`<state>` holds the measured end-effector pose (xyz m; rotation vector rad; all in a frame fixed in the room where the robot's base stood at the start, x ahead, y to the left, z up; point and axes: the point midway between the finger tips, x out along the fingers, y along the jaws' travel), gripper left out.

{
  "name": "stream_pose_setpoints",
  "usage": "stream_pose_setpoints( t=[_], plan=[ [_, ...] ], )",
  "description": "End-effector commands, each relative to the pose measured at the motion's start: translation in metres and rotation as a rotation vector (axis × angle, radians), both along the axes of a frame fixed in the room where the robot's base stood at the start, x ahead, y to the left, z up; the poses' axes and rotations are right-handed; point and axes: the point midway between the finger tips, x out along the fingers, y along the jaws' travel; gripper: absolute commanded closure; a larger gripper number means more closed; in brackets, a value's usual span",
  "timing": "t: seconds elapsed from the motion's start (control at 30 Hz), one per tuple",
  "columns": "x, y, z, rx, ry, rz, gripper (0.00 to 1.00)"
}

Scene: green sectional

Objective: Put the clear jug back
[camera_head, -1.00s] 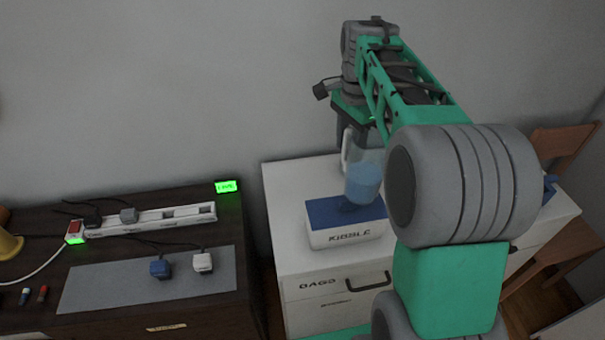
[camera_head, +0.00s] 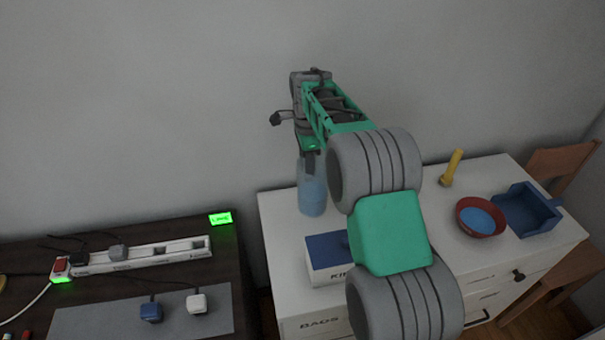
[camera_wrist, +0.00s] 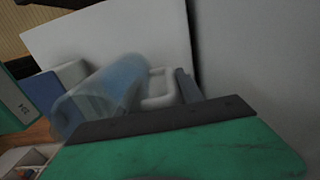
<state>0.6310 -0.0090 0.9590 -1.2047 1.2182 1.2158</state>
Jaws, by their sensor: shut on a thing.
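The clear jug (camera_head: 311,192), bluish inside, is upright at the back left of the white cabinet top (camera_head: 278,222), behind the kibble box. I cannot tell whether its base touches the top. My gripper (camera_head: 309,165) is at the jug's upper part and shut on it. In the wrist view the jug (camera_wrist: 100,98) appears tilted and blurred, with its pale handle (camera_wrist: 158,88) towards my gripper. The fingertips are mostly hidden.
The blue-topped kibble box (camera_head: 322,262) stands in front of the jug. A red bowl with blue contents (camera_head: 479,218), a blue tray (camera_head: 530,210) and a yellow object (camera_head: 452,167) are at the right. A power strip (camera_head: 140,255) lies on the dark cabinet at left.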

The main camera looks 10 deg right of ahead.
Motion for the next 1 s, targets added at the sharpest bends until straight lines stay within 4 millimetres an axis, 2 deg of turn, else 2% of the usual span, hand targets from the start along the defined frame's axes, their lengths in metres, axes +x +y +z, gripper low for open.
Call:
stream_pose_setpoints(
  t=[0.2,0.4,0.73,0.77,1.0],
  plan=[
    [0.014,0.01,-0.017,0.0,-0.003,-0.001,1.0],
    [0.013,0.009,-0.047,0.0,-0.003,-0.002,1.0],
    [0.013,0.009,-0.051,0.0,-0.005,-0.002,1.0],
    [0.013,0.009,-0.052,0.0,-0.003,-0.001,0.54],
    [0.013,0.009,-0.052,0.0,-0.003,-0.001,0.35]
  ],
)
